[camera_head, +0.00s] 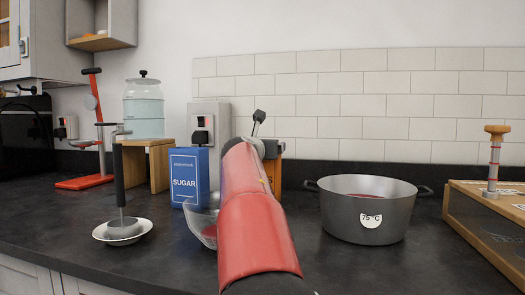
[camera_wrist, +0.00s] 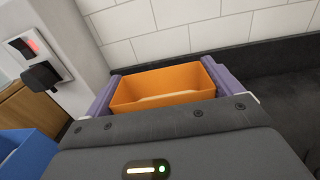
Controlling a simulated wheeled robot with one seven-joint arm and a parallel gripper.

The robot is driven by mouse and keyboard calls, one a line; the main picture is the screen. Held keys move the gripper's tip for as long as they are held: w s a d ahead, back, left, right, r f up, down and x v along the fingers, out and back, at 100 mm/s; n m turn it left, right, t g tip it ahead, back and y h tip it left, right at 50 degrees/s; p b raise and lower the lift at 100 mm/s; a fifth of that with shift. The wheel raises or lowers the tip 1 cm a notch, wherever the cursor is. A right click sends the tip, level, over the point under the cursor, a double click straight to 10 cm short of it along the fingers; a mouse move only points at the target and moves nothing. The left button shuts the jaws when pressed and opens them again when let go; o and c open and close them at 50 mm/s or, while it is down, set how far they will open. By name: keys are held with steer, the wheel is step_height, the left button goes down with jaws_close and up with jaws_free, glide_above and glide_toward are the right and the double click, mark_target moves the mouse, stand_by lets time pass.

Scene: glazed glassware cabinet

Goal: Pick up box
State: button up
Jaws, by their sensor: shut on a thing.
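An orange open-topped box (camera_wrist: 152,82) sits between the two purple fingers of my gripper (camera_wrist: 164,88) in the wrist view. The fingers close on its left and right sides, and something pale lies inside it. In the head view, a strip of the orange box (camera_head: 276,178) shows behind my red arm, which hides the rest of it and most of my gripper. I cannot tell whether its base touches the counter.
A blue sugar box (camera_head: 184,175) and a clear glass bowl (camera_head: 203,228) stand just left of my arm. A grey pot (camera_head: 368,212) stands to the right. A wall socket (camera_head: 204,130) and tiled wall are close behind. A white dish (camera_head: 104,233) lies front left.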

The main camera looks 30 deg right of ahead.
step_height(320, 180, up, 2)
steer(key=shift+r+p, duration=0.1)
steer(key=shift+p, duration=0.5)
steer(key=shift+r, duration=3.4)
